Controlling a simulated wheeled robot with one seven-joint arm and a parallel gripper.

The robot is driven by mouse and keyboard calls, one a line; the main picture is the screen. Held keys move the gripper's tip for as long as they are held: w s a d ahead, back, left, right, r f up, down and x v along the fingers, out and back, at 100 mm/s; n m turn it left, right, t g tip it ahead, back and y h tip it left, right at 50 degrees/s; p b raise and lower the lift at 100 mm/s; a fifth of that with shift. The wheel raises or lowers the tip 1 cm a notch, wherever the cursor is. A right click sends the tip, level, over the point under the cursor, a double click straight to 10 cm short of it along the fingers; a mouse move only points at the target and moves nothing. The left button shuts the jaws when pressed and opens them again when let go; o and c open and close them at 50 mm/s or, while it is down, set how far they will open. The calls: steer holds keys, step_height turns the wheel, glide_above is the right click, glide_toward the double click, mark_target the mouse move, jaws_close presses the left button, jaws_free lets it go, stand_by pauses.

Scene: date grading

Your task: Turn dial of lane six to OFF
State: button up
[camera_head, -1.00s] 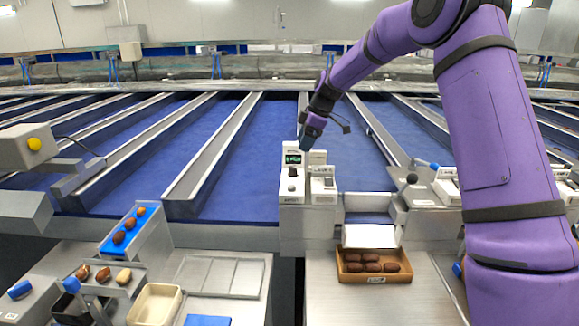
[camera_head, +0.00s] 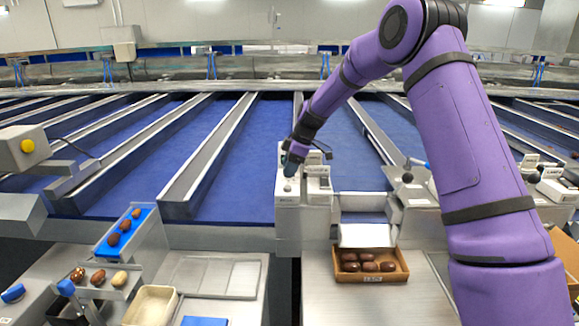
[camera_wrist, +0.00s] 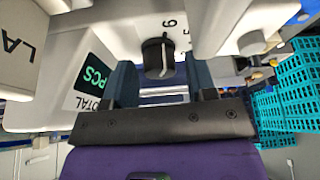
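The lane control box (camera_head: 287,213) is a white unit at the front edge of the blue lanes. Its dial, a dark round knob with a pale pointer line (camera_wrist: 158,57), shows in the wrist view, with printed numerals beside it. My gripper (camera_wrist: 160,68) is open, with one dark finger on each side of the knob and a visible gap to each. I cannot tell how deep the fingertips reach. In the head view my gripper (camera_head: 291,165) is over the box's upper part and hides its display.
A second white unit (camera_head: 319,180) stands close on the right of the box. A brown tray (camera_head: 371,278) of dates lies in front on the steel table. At left are a sloped blue date chute (camera_head: 124,232) and a cream bin (camera_head: 152,305). Teal crates (camera_wrist: 285,95) show in the wrist view.

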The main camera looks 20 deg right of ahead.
steer(key=c, duration=0.7)
